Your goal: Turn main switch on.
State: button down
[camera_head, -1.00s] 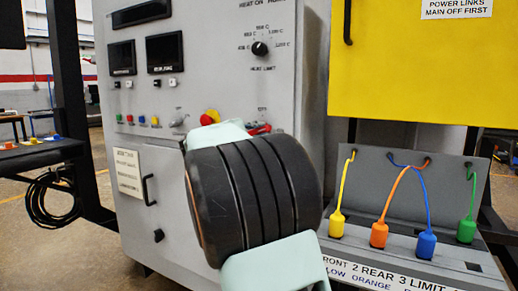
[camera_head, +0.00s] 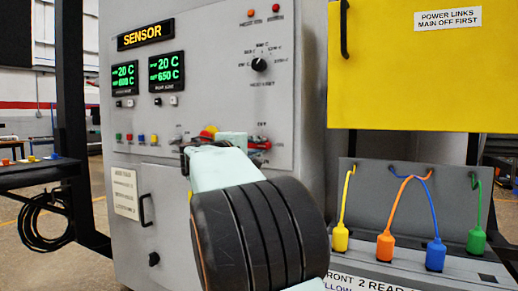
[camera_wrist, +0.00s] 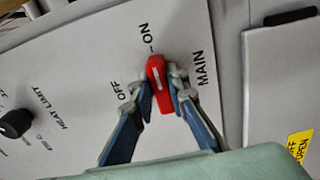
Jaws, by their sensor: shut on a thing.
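The main switch is a red handle (camera_wrist: 158,84) in the wrist view, on the grey panel among the labels OFF, ON and MAIN. Its white-striped end points toward the ON mark. My gripper (camera_wrist: 161,92) is shut on the handle, with one finger on each side. In the head view the red handle (camera_head: 260,145) shows only partly, at the lower right of the panel, behind my gripper.
The heat limit knob (camera_head: 259,64) sits above the switch. A yellow cover (camera_head: 415,85) labelled "POWER LINKS MAIN OFF FIRST" is at the right. Below it, yellow, orange, blue and green plugs (camera_head: 385,245) stand on a grey ledge. A door handle (camera_head: 145,209) sticks out at lower left.

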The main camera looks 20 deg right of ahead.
jog(key=c, duration=1.9)
grip_release()
jog(key=v, duration=1.2)
